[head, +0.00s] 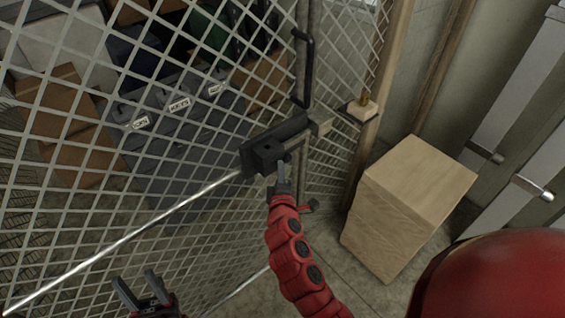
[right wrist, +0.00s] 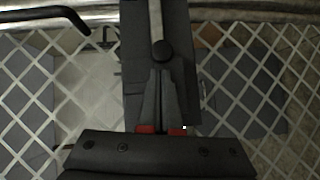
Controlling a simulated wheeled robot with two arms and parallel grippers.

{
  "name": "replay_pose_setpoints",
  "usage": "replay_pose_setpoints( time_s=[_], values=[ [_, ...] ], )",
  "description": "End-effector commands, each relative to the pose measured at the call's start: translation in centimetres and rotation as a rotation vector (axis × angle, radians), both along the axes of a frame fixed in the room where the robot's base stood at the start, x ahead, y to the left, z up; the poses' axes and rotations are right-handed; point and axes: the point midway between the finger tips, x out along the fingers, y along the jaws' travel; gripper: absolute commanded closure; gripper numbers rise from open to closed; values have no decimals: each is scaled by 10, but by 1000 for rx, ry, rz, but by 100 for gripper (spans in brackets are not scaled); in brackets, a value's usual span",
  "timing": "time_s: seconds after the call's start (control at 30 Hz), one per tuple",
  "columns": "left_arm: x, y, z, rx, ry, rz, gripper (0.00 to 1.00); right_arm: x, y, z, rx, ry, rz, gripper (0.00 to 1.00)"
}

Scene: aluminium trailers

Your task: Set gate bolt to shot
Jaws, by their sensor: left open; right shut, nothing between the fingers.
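The gate bolt (head: 268,148) is a dark block-shaped housing on the mesh gate, beside the gate's edge post. In the right wrist view a pale metal rod (right wrist: 155,18) lies in the dark housing (right wrist: 135,60), with a round black knob (right wrist: 163,51) on it. My right gripper (head: 284,168) is shut and empty at the housing. In its wrist view the closed fingertips (right wrist: 161,72) are right at the knob; I cannot tell whether they touch. A grey block (head: 320,121) sits beyond the housing; whether the rod enters it is unclear. My left gripper (head: 138,285) is open, low before the mesh.
A black pull handle (head: 308,70) is above the bolt. Bins (head: 180,115) and cardboard boxes (head: 60,105) are behind the mesh.

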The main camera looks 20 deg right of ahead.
Motion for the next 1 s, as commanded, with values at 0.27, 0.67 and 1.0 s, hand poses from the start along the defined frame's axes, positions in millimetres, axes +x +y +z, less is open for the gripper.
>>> replay_pose_setpoints(
  time_s=[0.27, 0.67, 1.0],
  values=[
    [0, 0, 5, 0, 0, 0, 50, 4, -7, -1, 2, -2, 1, 100],
    [0, 0, 10, 0, 0, 0, 50, 15, -37, 0, -4, -1, -2, 100],
    [0, 0, 12, 0, 0, 0, 50, 28, -69, -1, 1, -2, 2, 100]
  ],
)
